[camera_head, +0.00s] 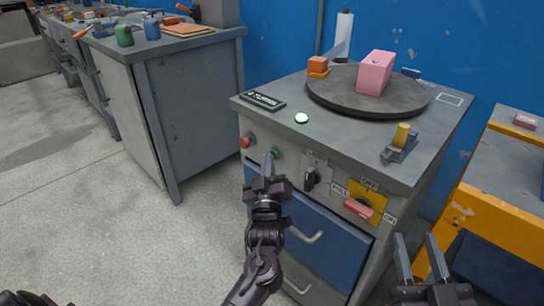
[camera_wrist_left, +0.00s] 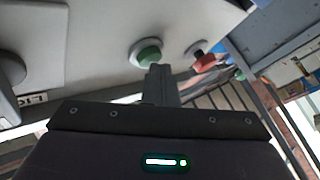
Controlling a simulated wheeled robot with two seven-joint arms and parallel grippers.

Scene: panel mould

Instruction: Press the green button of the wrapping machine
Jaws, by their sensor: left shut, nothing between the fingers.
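The wrapping machine (camera_head: 337,132) is a grey cabinet with a control panel on its front. The green button (camera_head: 276,153) is on that panel, right of a red button (camera_head: 246,141). My left gripper (camera_head: 268,163) is shut and empty, its fingertips just in front of and slightly below the green button in the head view. In the left wrist view the green button (camera_wrist_left: 149,55) is just beyond the fingertips (camera_wrist_left: 159,70); I cannot tell whether they touch. The red button (camera_wrist_left: 204,60) is to its right there. My right gripper (camera_head: 424,258) is open and empty, right of the machine's drawers.
The machine's top holds a turntable (camera_head: 330,93) with a pink block (camera_head: 375,73), and a lit green lamp (camera_head: 301,118). The panel also has a black knob (camera_head: 311,179) and a yellow-backed red switch (camera_head: 359,208). A workbench (camera_head: 190,100) stands left; an orange-framed bench (camera_head: 500,170) stands right.

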